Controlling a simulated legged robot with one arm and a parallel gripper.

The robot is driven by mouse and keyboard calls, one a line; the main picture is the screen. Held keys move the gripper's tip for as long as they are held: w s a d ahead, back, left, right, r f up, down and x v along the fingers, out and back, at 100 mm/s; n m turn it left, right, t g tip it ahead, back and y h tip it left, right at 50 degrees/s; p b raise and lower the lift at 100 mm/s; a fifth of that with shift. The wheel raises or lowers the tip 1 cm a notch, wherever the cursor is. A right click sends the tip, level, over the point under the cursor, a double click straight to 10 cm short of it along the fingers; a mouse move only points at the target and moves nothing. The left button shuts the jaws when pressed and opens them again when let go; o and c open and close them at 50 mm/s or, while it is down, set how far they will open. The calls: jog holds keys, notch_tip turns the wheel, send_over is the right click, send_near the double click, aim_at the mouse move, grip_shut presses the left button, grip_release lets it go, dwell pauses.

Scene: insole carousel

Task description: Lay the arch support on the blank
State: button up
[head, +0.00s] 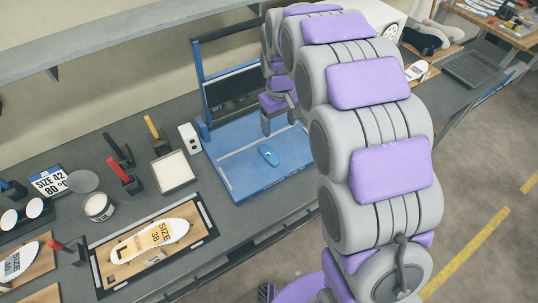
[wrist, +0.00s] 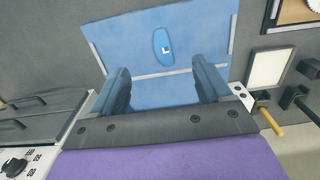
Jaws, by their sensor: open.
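The arch support is a small blue oval pad (head: 268,156) lying on a blue platform (head: 236,180) in the head view. It also shows in the wrist view (wrist: 163,46), with a white L on it. The blank is a white insole shape (head: 140,243) marked SIZE 38, lying in a dark-framed wooden tray (head: 97,265) at the lower left of the head view. My gripper (wrist: 163,76) is open and empty above the platform. In the wrist view the pad lies beyond its fingertips, apart from them. In the head view my arm partly covers the gripper.
A blue frame (head: 198,75) with a dark panel stands behind the platform. A round tin (head: 98,207) stands behind the blank's tray.

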notch_tip(320, 180, down, 2)
jog(key=w+a, duration=0.3)
jog(key=b, duration=0.3)
send_over(272, 156)
jog(key=shift+n, duration=0.4)
jog(key=f, duration=1.2)
jog(key=shift+s+a+f, duration=0.2)
jog(key=shift+s+a, duration=0.1)
jog(key=shift+w+d+f+b, duration=0.15)
jog(key=shift+f+b, duration=0.15)
jog(key=shift+f, duration=1.05)
jog(key=shift+w+d+f+b, duration=0.15)
jog(key=shift+f+b, duration=0.15)
jog(key=shift+f, duration=1)
jog(key=shift+s, duration=0.1)
jog(key=shift+r, duration=0.1)
jog(key=c, duration=1.2)
